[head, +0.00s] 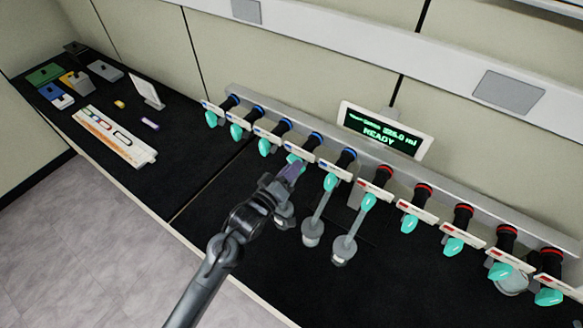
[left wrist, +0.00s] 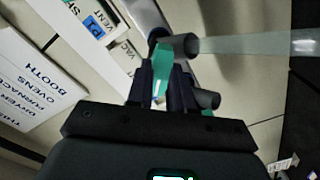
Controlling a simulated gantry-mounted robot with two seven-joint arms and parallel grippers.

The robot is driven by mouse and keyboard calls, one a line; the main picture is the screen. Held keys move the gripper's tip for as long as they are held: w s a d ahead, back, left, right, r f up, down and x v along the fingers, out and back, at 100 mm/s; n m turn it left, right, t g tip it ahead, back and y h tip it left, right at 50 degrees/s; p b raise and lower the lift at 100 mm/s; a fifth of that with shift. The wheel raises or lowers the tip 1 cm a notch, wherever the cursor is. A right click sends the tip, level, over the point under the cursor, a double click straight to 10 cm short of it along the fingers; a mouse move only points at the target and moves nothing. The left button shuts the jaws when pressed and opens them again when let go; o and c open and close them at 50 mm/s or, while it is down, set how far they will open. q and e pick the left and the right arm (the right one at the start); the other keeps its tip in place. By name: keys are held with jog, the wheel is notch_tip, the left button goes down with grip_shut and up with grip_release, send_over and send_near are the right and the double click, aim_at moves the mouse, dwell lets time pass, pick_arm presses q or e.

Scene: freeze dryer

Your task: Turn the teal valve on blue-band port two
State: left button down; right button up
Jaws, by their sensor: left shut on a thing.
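A row of ports with teal valves runs along the manifold; the left group has blue bands and the right group red bands. My left gripper (head: 289,173) is shut on the teal valve (head: 296,159) of the fourth blue-band port (head: 315,138) from the left. The port numbers are too small to read in the head view. The fingers partly hide the valve. My right gripper is not in view.
Flasks (head: 313,230) (head: 344,248) hang from two ports just right of my gripper; another (head: 284,212) is partly behind it. A display (head: 385,131) reads "READY". Small boxes (head: 45,74) and a colored rack (head: 114,137) lie on the left bench. Black bench front right is mostly clear.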

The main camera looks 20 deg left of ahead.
pick_arm(q)
jog(key=m+p, duration=0.1)
jog(key=m, duration=0.4)
jog(key=shift+a+m, duration=0.1)
jog(key=shift+m, duration=0.2)
jog(key=shift+m+p, duration=0.45)
jog(key=shift+m, duration=1.45)
jog(key=shift+a, duration=0.1)
jog(key=c, duration=1)
grip_release()
jog(key=b+v, duration=0.2)
jog(key=v, duration=0.8)
jog(key=shift+s, duration=0.35)
